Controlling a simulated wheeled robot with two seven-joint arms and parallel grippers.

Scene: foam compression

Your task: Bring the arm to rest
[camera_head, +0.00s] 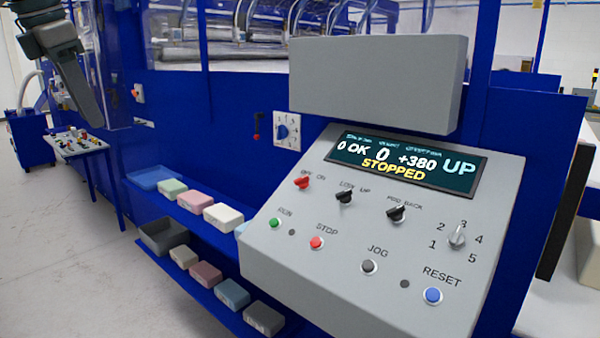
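My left gripper (77,88) hangs at the upper left, pointing down, in the air well away from the control panel (330,285). Its fingers overlap from this angle, so I cannot tell whether they are open or shut. No object shows in it. My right gripper is not in view. The grey sloped panel carries a display (408,167) reading "STOPPED", "OK", "0", "+380" and "UP".
Two blue shelves at the panel's left hold several foam blocks (194,201), a blue tray (150,177) and a dark bin (163,236). A small table (72,141) with small parts stands further back left. The floor (60,250) at left is clear.

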